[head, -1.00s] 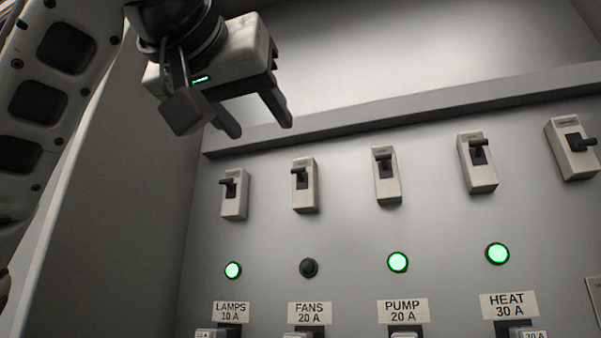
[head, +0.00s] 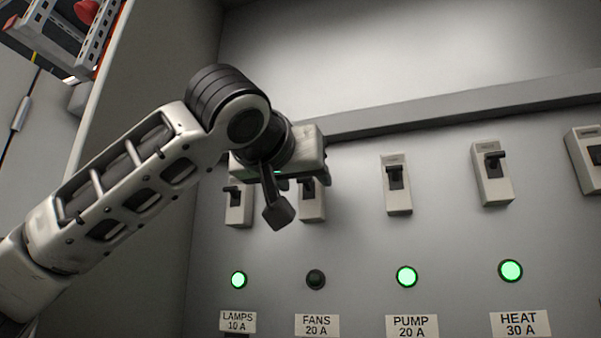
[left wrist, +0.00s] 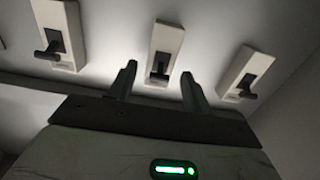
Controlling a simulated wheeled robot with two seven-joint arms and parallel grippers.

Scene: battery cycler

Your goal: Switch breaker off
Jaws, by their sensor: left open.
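A row of white breakers with dark levers is on the grey panel. In the head view the FANS breaker (head: 312,204) is partly hidden behind my left gripper (head: 306,152); the LAMPS breaker (head: 238,207), PUMP breaker (head: 396,184) and HEAT breaker (head: 492,174) show beside it. In the left wrist view my left gripper (left wrist: 158,84) is open and empty. Its fingers stand either side of the middle breaker's lever (left wrist: 160,68), which looks like the FANS one. I cannot tell whether they touch it. My right gripper is not in view.
Green lamps glow under LAMPS (head: 239,279), PUMP (head: 406,276) and HEAT (head: 510,271). The FANS lamp (head: 316,279) is dark. A ledge (head: 430,116) runs above the breakers. A cabinet side wall stands at the left. Another breaker (head: 586,158) is at the right edge.

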